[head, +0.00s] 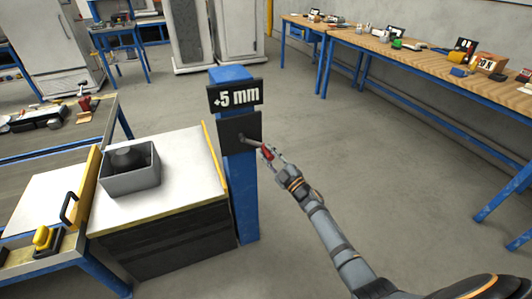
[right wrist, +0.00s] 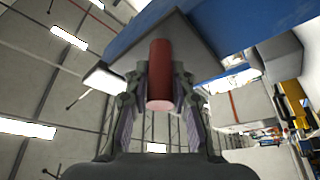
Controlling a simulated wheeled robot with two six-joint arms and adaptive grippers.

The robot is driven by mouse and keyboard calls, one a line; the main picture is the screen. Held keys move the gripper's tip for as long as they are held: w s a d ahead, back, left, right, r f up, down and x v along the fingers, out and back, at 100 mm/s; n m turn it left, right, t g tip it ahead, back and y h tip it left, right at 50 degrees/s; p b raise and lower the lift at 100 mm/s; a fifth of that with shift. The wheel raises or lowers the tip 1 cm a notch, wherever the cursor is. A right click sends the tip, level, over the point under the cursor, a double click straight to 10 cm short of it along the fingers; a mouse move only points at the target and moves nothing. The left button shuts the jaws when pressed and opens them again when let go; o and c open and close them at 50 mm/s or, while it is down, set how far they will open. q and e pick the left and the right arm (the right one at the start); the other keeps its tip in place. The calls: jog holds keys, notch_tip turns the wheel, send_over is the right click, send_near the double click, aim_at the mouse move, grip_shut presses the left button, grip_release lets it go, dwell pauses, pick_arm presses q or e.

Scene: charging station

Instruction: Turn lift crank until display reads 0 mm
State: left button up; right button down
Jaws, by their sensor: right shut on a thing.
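The display (head: 235,94) on top of the blue post (head: 243,190) reads +5 mm in white on black. Below it is a dark square plate (head: 231,133) with the lift crank's grey arm (head: 252,142) coming out of it to the right. The crank's red handle (head: 267,152) is at the arm's end; it also shows large in the right wrist view (right wrist: 160,75). My right gripper (head: 271,155) is shut on the red handle, with a finger on each side of it. My left gripper is not in view.
Left of the post is a white-topped cabinet (head: 185,180) with a grey bin (head: 130,182) holding a dark object. A wooden workbench (head: 425,62) stands at the right. The floor between is clear.

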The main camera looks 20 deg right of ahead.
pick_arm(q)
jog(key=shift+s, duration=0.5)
pick_arm(e)
jog(key=shift+d+r+n, duration=0.1)
jog(key=shift+r+n, duration=0.2)
jog(key=c, duration=1.1)
grip_release()
jog(key=shift+f, duration=0.1)
jog(key=v, duration=1.2)
